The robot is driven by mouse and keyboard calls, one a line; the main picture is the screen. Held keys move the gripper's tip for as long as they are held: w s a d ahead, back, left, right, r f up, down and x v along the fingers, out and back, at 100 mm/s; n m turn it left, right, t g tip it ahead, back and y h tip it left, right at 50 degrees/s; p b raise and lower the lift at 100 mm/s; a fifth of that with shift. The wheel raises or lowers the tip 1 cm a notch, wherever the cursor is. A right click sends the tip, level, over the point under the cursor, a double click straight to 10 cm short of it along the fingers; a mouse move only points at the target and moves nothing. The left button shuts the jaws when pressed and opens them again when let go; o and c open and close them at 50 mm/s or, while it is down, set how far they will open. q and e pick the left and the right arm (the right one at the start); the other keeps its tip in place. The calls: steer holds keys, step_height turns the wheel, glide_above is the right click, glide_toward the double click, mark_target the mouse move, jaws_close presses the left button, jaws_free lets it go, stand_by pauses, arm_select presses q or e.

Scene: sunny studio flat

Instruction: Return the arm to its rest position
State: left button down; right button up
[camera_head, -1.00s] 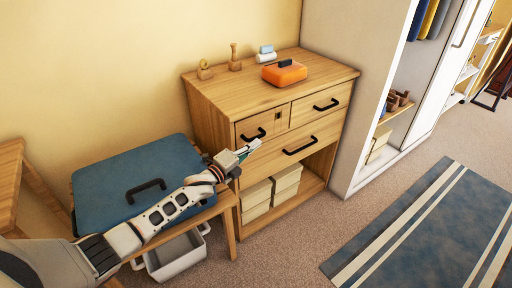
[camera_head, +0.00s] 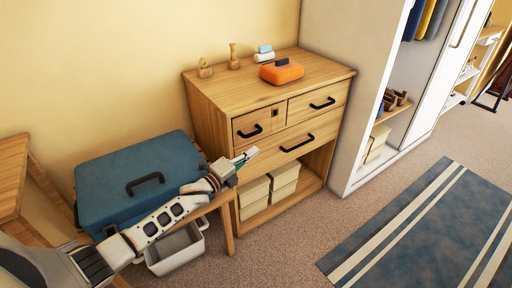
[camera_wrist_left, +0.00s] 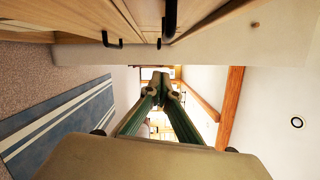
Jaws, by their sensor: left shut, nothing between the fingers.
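My left arm comes in from the lower left in the head view, over the front of a bench with a blue suitcase on it. My left gripper (camera_head: 245,157) is shut and empty, in front of the wooden dresser (camera_head: 216,104) near its lower left front. In the left wrist view the left gripper (camera_wrist_left: 163,78) shows its two fingers with their tips together and nothing between them. The dresser's dark handles (camera_wrist_left: 113,43) are at the top of that view. My right gripper is not in view.
The blue suitcase (camera_head: 110,185) lies on the wooden bench (camera_head: 222,198), close to my forearm. A grey-white bin (camera_head: 176,254) stands below. The dresser top holds an orange case (camera_head: 282,73). A blue striped rug (camera_head: 420,225) and open carpet lie to the right.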

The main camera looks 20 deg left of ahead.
arm_select(q)
steer(key=s+d+f+n+g+y+p, duration=0.1)
steer(key=s+f+n, duration=0.3)
steer(key=s, duration=1)
steer(key=s+d+f+n+g+y+p, duration=0.2)
steer(key=s+n, duration=0.7)
steer(key=s, duration=0.5)
steer(key=s+d+f+n+g+y+p, duration=0.1)
steer(key=s+d+f+n+g+p, duration=0.2)
steer(key=s, duration=1.1)
step_height(320, 180, down, 3)
steer(key=n, duration=0.4)
steer(key=shift+g+p, duration=0.4)
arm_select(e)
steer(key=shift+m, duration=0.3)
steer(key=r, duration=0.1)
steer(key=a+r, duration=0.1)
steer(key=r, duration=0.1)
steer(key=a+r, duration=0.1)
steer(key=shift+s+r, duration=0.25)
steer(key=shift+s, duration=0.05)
arm_select(q)
steer(key=shift+d, duration=0.1)
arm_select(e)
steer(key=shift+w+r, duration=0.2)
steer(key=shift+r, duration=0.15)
